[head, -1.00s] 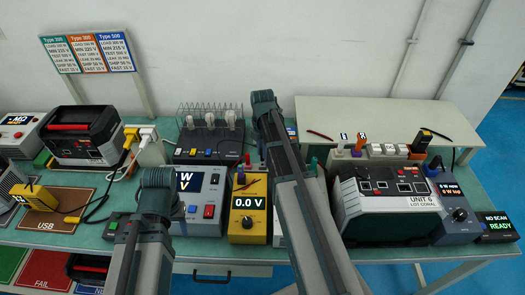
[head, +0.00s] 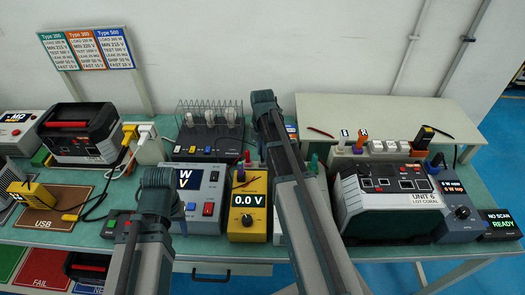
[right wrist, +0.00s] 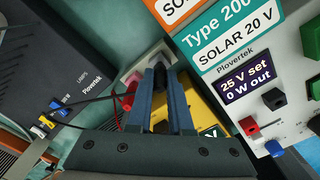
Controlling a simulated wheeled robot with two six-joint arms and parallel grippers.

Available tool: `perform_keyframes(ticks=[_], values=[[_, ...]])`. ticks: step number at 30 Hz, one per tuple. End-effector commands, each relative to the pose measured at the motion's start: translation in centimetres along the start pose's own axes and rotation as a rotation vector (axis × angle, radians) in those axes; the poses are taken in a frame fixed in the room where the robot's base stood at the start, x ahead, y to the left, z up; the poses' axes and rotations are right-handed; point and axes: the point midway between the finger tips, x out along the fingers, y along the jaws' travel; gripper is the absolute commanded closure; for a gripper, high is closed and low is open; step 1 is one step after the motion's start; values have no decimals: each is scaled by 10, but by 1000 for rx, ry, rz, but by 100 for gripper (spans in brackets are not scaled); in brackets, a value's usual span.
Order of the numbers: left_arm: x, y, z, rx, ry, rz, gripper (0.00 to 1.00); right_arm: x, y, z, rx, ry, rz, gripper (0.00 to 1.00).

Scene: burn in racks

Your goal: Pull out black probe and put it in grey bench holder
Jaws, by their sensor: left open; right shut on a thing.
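In the right wrist view my right gripper (right wrist: 158,75) is shut on the black probe (right wrist: 160,67), of which only a small dark part shows between the fingertips. The fingertips are at the light grey bench holder (right wrist: 147,57). I cannot tell whether the probe sits in the holder or only touches it. A red probe (right wrist: 127,99) is beside the holder, left of the fingers. The yellow meter (right wrist: 205,113) lies beyond the fingers; it reads 0.0 V in the head view (head: 247,222). My right arm hides its gripper in the head view. My left gripper does not show.
The grey supply (head: 207,187) stands left of the meter and Unit 6 (head: 390,205) right. The black lamp box (right wrist: 50,50) and white solar source (right wrist: 240,75) flank my right gripper. Thin black and red leads run near it. The raised back shelf (head: 385,110) is mostly clear.

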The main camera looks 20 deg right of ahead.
Motion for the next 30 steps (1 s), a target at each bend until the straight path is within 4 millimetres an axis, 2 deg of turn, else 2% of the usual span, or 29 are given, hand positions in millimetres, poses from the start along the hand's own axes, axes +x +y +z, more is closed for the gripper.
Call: perform_keyframes(ticks=[15, 16, 21, 30], values=[[11, 1, -1, 0, 0, 0, 46, 11, 0, 0, 0, 0, 0, 100], [10, 1, -1, 0, 0, 0, 46, 10, 0, 0, 0, 0, 0, 78], [10, 1, -1, 0, 0, 0, 46, 10, 0, 0, 0, 0, 0, 47], [9, 1, -1, 0, 0, 0, 46, 9, 0, 0, 0, 0, 0, 46]])
